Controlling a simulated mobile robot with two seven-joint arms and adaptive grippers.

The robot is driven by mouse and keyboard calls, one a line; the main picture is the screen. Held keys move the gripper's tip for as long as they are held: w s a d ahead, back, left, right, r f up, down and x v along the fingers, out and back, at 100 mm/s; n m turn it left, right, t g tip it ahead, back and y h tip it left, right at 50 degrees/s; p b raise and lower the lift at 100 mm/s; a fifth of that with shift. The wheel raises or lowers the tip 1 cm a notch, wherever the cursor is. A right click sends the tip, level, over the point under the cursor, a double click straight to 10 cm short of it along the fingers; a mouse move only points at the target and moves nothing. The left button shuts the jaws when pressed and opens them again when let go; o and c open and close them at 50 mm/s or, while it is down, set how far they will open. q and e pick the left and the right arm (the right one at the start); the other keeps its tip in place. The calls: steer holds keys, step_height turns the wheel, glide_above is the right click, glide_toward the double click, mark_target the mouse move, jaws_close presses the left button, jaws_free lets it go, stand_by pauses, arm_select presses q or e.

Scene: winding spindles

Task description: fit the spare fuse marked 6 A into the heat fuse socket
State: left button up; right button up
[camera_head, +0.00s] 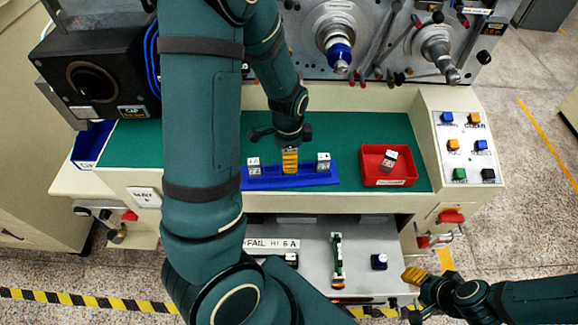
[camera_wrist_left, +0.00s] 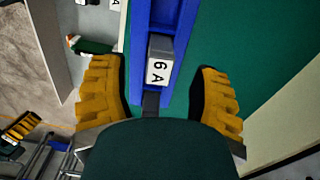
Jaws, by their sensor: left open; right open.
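A fuse marked 6 A (camera_wrist_left: 160,62) stands in the blue rack (camera_wrist_left: 143,35) in the left wrist view. In the head view the blue rack (camera_head: 306,180) holds a fuse at its left (camera_head: 253,166) and one at its right (camera_head: 323,161). My left gripper (camera_head: 289,160) is open above the rack; its fingers (camera_wrist_left: 158,85) show either side of the 6 A fuse, not clearly touching it. My right gripper (camera_head: 414,275) is open and empty at lower right.
A red tray (camera_head: 404,181) holding one fuse (camera_head: 390,158) stands right of the rack on the green mat (camera_head: 345,133). A button console (camera_head: 466,146) stands at right.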

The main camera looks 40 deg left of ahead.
arm_select(q)
step_height(320, 180, down, 4)
steer(key=shift+f, duration=0.2)
steer(key=shift+d, duration=0.1)
jaws_close()
